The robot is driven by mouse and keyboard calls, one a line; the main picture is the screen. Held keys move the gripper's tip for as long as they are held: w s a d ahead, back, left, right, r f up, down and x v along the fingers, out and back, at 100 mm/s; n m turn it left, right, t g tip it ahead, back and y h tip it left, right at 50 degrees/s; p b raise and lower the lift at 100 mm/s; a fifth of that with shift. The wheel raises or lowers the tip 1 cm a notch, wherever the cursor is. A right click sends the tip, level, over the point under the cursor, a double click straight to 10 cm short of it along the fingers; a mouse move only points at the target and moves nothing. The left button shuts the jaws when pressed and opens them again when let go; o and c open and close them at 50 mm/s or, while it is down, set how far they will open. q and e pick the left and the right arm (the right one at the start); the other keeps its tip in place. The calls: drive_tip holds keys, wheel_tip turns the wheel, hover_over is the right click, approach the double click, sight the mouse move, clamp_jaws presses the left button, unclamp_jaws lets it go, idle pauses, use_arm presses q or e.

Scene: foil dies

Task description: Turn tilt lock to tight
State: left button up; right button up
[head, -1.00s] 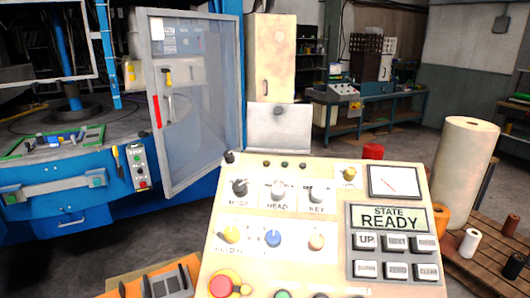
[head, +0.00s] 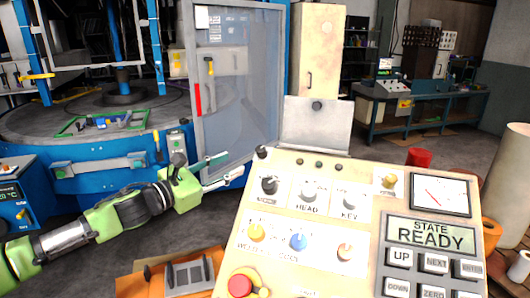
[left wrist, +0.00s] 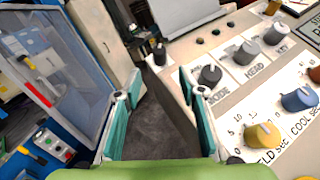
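No label reading tilt lock is legible, so I cannot tell which knob it is. A small black knob (head: 262,153) stands at the upper left corner of the cream control panel (head: 300,277). It also shows in the left wrist view (left wrist: 160,54), at the panel's edge. My left gripper (head: 222,172) is to the left of the panel with its fingers pointing right toward that corner. In the left wrist view my left gripper (left wrist: 160,112) has its teal fingers spread and nothing between them. The black knob lies beyond the fingertips, apart from them. My right gripper is not in view.
A grey mode knob (head: 269,185), a yellow knob (head: 256,232), a blue knob (head: 298,241) and a red button (head: 240,286) sit on the panel. A grey plate (head: 316,127) stands behind it. A clear machine door (head: 236,95) is behind my gripper.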

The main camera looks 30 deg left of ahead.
sight(257, 150)
use_arm(q)
drive_tip(key=shift+w+d+r+b, duration=0.1)
drive_tip(key=shift+w+d+b, duration=0.1)
drive_tip(key=shift+w, duration=1.05)
drive_tip(key=shift+w+d+f+b, duration=0.1)
drive_tip(key=shift+w+d+b, duration=0.15)
drive_tip(key=shift+w, duration=0.95)
drive_tip(key=shift+w+d+r+b, duration=0.1)
drive_tip(key=shift+w+d+b, duration=0.1)
drive_tip(key=shift+w, duration=1.05)
drive_tip(key=shift+w+r+p, duration=0.1)
drive_tip(key=shift+w+p, duration=0.15)
drive_tip(key=shift+p, duration=0.1)
drive_tip(key=w+p, duration=0.2)
drive_tip(key=w, duration=0.1)
drive_tip(key=shift+d, duration=0.3)
drive_tip(key=shift+w+d+f+p, duration=0.1)
drive_tip(key=shift+w+f+p, duration=0.05)
drive_tip(key=shift+w+p, duration=0.25)
drive_tip(key=shift+w+d+f+p, duration=0.1)
drive_tip(key=shift+w+p, duration=0.2)
drive_tip(key=shift+w, duration=0.2)
clamp_jaws()
